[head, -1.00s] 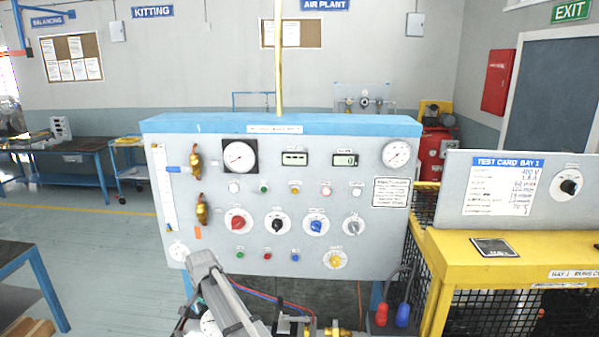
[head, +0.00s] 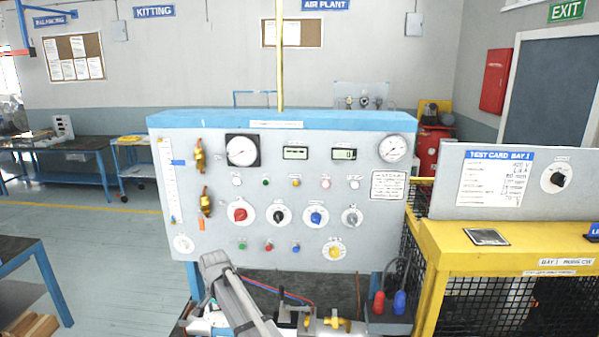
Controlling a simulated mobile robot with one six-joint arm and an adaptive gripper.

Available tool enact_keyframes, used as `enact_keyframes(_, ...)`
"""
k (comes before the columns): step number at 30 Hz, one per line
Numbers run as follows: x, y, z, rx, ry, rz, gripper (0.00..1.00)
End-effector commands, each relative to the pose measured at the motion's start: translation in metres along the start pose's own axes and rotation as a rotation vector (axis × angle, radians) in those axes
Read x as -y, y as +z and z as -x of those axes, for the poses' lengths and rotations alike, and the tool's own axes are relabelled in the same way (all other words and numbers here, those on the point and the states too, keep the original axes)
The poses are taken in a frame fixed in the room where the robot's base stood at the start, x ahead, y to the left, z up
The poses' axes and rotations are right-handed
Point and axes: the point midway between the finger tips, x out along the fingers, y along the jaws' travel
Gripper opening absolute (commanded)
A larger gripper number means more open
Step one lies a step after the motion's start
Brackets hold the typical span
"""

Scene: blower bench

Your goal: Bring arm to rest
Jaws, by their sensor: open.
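My arm (head: 238,298) shows at the bottom of the head view as a grey link, bent at its top, in front of the lower left part of the test panel (head: 215,262). White and teal parts of my arm show beside the link at the bottom edge. My gripper cannot be made out; it is hidden behind the arm or below the picture. The panel is upright, grey with a blue top, and carries dials, coloured knobs and two displays.
A brass valve (head: 335,322) and hoses lie below the panel, close to my arm. A yellow caged bench (head: 480,255) stands at right, with red and blue plugs (head: 389,302) beside it. A blue-legged table (head: 52,285) is at left; floor between is clear.

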Motion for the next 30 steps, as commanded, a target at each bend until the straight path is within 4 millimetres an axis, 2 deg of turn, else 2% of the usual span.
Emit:
enact_keyframes(7, -0.048, -0.011, -0.011, 0.0, 0.0, 0.026, 1.0)
enact_keyframes(11, -0.083, -0.017, -0.018, 0.0, 0.0, 0.047, 1.0)
enact_keyframes(14, -0.12, -0.022, -0.026, 0.0, 0.001, 0.069, 1.0)
enact_keyframes(21, -0.221, -0.025, -0.047, 0.0, 0.001, 0.14, 1.0)
enact_keyframes(30, -0.337, -0.007, -0.072, 0.0, 0.001, 0.231, 1.0)
